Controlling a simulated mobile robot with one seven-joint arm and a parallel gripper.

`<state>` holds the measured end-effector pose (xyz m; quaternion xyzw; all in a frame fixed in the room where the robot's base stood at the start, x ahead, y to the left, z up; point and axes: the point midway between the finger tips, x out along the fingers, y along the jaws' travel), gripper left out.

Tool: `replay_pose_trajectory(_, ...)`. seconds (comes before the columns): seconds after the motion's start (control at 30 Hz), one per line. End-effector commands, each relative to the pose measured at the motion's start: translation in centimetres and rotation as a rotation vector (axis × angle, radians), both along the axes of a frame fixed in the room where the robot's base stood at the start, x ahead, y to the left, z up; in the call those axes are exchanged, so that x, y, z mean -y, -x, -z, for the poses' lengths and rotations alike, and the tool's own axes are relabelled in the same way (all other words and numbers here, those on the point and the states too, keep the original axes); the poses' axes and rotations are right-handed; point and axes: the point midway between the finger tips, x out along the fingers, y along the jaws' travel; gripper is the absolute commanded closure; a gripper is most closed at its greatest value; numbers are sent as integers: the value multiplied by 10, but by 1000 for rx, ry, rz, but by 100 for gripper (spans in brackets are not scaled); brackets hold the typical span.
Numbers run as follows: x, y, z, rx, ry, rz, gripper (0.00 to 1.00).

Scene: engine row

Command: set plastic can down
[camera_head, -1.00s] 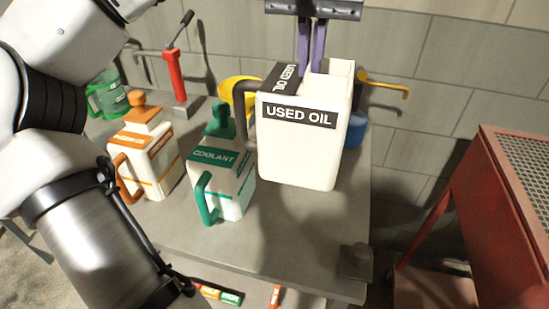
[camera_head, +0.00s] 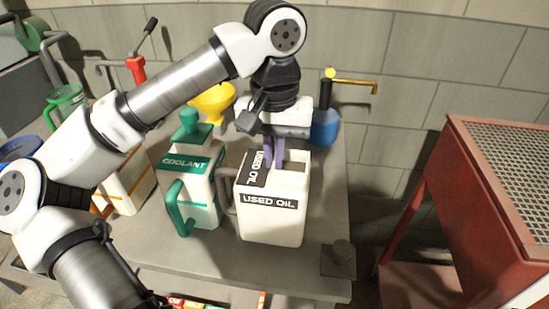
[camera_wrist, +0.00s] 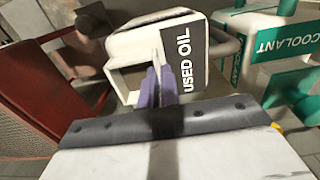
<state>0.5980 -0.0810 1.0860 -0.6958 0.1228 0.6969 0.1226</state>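The plastic can (camera_head: 272,225) is a white, open-topped jug labelled "USED OIL". It is upright over the front right part of the grey bench (camera_head: 215,262), at or very near its surface; I cannot tell whether its base touches. My gripper (camera_head: 273,158) points down at the can's top, with its purple fingers closed on the thin wall beside the opening. In the wrist view, the fingers (camera_wrist: 157,82) pinch that wall of the can (camera_wrist: 130,42). The can's base is hidden there.
A coolant jug (camera_head: 190,170) stands close on the can's left, with an orange-handled jug (camera_head: 127,190) beyond it. A yellow funnel (camera_head: 213,102) and a blue oiler (camera_head: 325,125) are behind. A red grated cart (camera_head: 480,210) stands right of the bench.

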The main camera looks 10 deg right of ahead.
Motion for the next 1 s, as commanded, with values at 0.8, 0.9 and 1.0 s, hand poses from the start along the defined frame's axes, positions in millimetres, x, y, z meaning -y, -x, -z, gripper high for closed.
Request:
replay_pose_trajectory(0.8, 0, 0, 18, 1, 0, 0, 74)
replay_pose_trajectory(0.9, 0, 0, 18, 1, 0, 0, 74)
replay_pose_trajectory(1.0, 0, 0, 15, 1, 0, 0, 74)
